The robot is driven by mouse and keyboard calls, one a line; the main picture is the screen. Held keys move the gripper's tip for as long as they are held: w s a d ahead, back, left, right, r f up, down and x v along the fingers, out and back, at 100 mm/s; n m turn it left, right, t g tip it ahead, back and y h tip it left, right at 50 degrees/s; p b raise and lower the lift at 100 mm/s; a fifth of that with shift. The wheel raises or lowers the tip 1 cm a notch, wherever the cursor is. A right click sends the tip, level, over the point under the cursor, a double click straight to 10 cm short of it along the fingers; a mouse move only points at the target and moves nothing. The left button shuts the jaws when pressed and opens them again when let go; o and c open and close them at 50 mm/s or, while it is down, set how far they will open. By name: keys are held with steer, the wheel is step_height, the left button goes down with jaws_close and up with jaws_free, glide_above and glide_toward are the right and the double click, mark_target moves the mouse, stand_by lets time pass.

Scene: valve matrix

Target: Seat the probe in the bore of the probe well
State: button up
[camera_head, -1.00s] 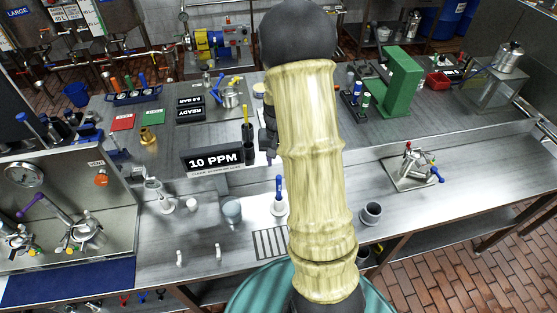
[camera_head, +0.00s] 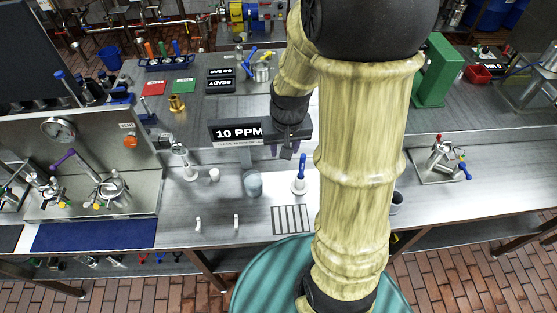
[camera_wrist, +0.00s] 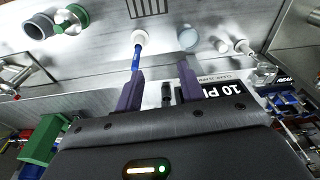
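A blue-handled rod, which looks like the probe (camera_head: 301,172), stands upright in a white round base on the steel bench; it also shows in the wrist view (camera_wrist: 137,56). My gripper (camera_head: 286,151) hangs behind it, near the 10 PPM sign. In the wrist view its two dark purple fingers (camera_wrist: 160,68) are wide apart and nothing shows held between them. The rod's handle end is close to the left fingertip; I cannot tell whether they touch. I cannot tell surely which fitting is the probe well; a green-ringed socket (camera_wrist: 72,18) and a dark open cup (camera_wrist: 38,26) are candidates.
A grey cup (camera_head: 253,184) stands left of the rod and a slotted grate (camera_head: 292,219) lies in front. The 10 PPM sign (camera_head: 237,133) is close to my gripper. A valve fitting (camera_head: 442,160) is at right. My arm hides part of the bench.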

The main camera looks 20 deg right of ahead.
steer(key=s+a+r+n+t, duration=0.1)
steer(key=s+a+r+n, duration=0.1)
steer(key=s+a, duration=0.2)
steer(key=shift+s+a+r, duration=0.15)
steer(key=shift+s, duration=0.8)
steer(key=b+x, duration=0.2)
steer(key=s+b+x, duration=0.1)
steer(key=b+x, duration=0.2)
steer(key=shift+f, duration=0.25)
